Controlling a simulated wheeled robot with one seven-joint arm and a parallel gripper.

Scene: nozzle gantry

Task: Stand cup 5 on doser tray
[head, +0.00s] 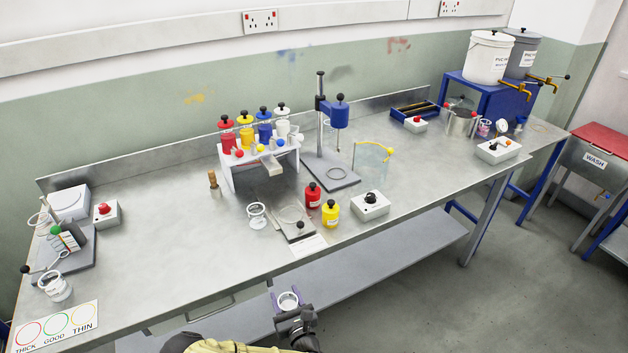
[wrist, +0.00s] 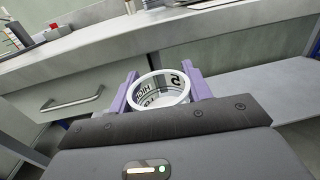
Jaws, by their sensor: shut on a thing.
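Cup 5 (wrist: 160,104) is a clear cup with a thick white rim, and a black "5" and lettering show on its wall. My gripper (wrist: 161,92) has its purple fingers shut on the cup from both sides. The cup looks about upright; its lower part is hidden in the wrist view. In the head view my gripper (head: 288,304) holds the cup (head: 288,298) in front of the bench, off its front edge. A small metal tray (head: 273,169) juts from the front of the white rack with coloured bottles; it looks like the doser tray, and looks empty.
On the bench (head: 165,240), a similar cup (head: 257,215), a plate with a ring (head: 297,226), a red bottle (head: 313,196), a yellow bottle (head: 330,214) and a knob box (head: 370,205) stand before the rack. The left-middle bench top is clear. A lower shelf (head: 385,240) runs underneath.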

